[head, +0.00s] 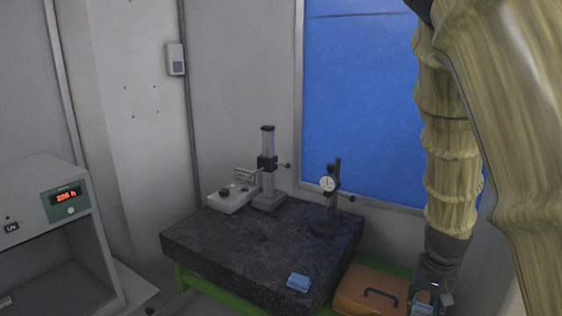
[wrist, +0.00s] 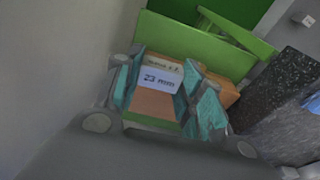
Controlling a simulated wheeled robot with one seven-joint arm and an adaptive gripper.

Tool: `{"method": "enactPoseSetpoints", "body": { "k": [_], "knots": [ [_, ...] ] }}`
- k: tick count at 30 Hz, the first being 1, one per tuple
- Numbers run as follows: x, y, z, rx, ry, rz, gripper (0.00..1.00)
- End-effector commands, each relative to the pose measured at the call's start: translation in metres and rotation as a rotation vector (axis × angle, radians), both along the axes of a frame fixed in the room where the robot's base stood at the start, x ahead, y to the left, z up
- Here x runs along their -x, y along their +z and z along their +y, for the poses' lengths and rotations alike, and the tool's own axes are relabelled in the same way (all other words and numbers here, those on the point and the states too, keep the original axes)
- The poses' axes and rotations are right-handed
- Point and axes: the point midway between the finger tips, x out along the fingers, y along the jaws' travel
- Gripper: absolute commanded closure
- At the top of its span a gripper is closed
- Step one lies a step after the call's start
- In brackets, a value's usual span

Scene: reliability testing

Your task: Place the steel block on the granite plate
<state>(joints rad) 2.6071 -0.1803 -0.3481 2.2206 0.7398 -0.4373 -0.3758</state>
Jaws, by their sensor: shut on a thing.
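My gripper (head: 424,300) is low at the right in the head view, to the right of the granite plate and off its edge. The dark speckled granite plate (head: 225,240) lies on a green stand in the head view. It also shows at the right of the wrist view (wrist: 285,115).
A blue item (head: 299,282) lies near the plate's front corner. A dial gauge stand (head: 328,205), a height gauge (head: 267,170) and a white device (head: 232,198) stand along its back. An orange case (head: 365,290) sits right of the plate. The plate's middle is clear.

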Motion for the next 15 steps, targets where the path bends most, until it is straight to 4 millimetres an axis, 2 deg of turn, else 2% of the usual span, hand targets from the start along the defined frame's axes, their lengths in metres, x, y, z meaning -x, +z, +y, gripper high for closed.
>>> {"method": "enactPoseSetpoints", "body": {
  "k": [8, 11, 15],
  "knots": [
    [0.0, -0.035, 0.046, -0.002, 0.087, 0.001, 0.95],
    [0.001, -0.056, 0.073, -0.001, 0.138, 0.004, 0.95],
    [-0.003, -0.095, 0.123, 0.0, 0.232, 0.007, 0.95]
  ]
}}
